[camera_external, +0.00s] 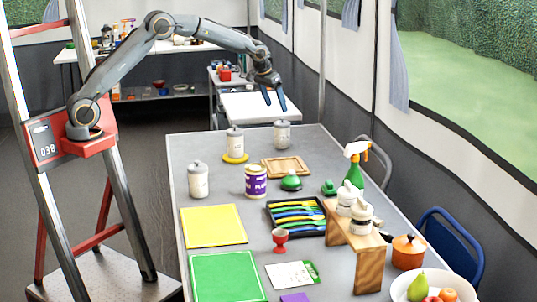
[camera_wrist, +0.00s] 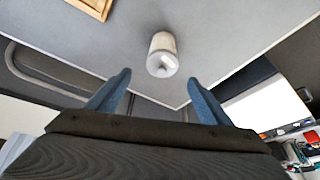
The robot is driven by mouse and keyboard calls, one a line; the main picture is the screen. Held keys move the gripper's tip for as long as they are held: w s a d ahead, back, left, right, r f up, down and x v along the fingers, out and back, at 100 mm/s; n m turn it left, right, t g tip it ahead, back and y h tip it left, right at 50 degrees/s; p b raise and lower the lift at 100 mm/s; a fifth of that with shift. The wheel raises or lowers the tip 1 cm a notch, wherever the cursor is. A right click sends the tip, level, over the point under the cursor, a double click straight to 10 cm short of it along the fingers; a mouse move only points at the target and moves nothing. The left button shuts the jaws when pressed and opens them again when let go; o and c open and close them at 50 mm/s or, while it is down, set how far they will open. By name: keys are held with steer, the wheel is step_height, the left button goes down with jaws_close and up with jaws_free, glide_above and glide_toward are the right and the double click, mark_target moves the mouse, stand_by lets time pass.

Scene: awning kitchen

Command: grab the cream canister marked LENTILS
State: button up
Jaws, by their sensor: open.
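Several pale canisters with grey lids stand upright on the grey table: one at the back (camera_external: 282,135), one on a round yellow mat (camera_external: 235,139), and one nearer the left edge (camera_external: 198,181). Their labels are too small to read, so I cannot tell which is marked LENTILS. My gripper (camera_external: 276,104) is open and empty, pointing down above the table's far end, apart from the back canister. In the wrist view, a single pale canister (camera_wrist: 162,50) shows near the table corner, beyond and between my open fingertips (camera_wrist: 159,76); its label is not readable there.
A wooden tray (camera_external: 286,160), a purple-labelled can (camera_external: 256,182) and a green domed item (camera_external: 291,181) stand nearer on the table (camera_external: 215,260). A white-topped cart (camera_external: 255,107) stands beyond the far edge. Chairs (camera_external: 452,245) line the right side.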

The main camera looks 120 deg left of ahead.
glide_above(281, 138)
steer(key=s, duration=0.3)
step_height(281, 138, down, 10)
steer(key=shift+w+p+x, duration=0.2)
steer(key=shift+p+x, duration=0.2)
steer(key=shift+x, duration=1.5)
steer(key=shift+w+p+x, duration=0.15)
steer(key=shift+p+x, duration=0.2)
steer(key=shift+x, duration=1.55)
steer(key=shift+c, duration=0.3)
steer(key=c, duration=1.1)
